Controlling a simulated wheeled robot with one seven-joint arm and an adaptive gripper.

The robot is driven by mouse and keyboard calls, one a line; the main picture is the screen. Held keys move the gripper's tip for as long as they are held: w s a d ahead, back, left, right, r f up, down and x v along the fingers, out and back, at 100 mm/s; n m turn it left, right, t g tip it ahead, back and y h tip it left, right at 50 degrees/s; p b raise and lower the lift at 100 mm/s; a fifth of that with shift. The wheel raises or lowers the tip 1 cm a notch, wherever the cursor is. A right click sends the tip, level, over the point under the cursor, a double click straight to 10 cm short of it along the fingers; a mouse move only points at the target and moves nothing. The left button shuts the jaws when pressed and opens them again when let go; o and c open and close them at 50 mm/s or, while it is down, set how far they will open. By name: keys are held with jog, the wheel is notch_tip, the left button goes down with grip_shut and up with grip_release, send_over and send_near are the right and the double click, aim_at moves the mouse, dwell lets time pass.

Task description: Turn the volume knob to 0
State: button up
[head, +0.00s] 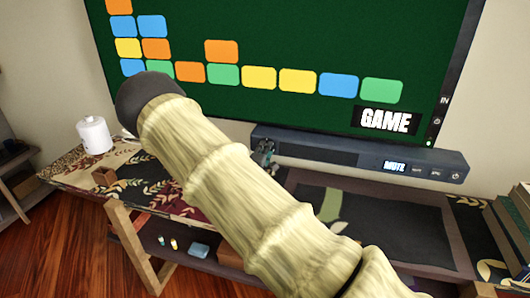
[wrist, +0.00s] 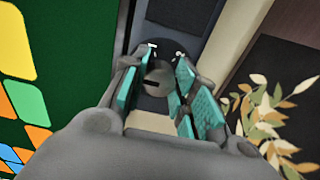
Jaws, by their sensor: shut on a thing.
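The volume knob (wrist: 157,80) is a small grey disc with a dark mark, at the end of a dark soundbar (head: 330,156). In the wrist view it sits between the teal pads of my gripper (wrist: 158,73), which is shut on it. In the head view my gripper (head: 266,152) is at the left end of the soundbar, and the knob is hidden there. The soundbar's small lit display (head: 395,166) seems to read "MUTE".
A large screen (head: 300,45) with coloured blocks and a "GAME" label stands behind the soundbar. A white canister (head: 94,135) and a small brown block (head: 104,176) are at the left on the patterned table. Books (head: 510,235) stand at the right.

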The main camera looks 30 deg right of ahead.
jog(key=shift+s+f, duration=0.2)
jog(key=shift+f, duration=0.1)
jog(key=o, duration=1)
jog(key=shift+d, duration=0.1)
jog(key=shift+r, duration=0.15)
jog(key=shift+w+r, duration=0.1)
jog(key=v, duration=1.2)
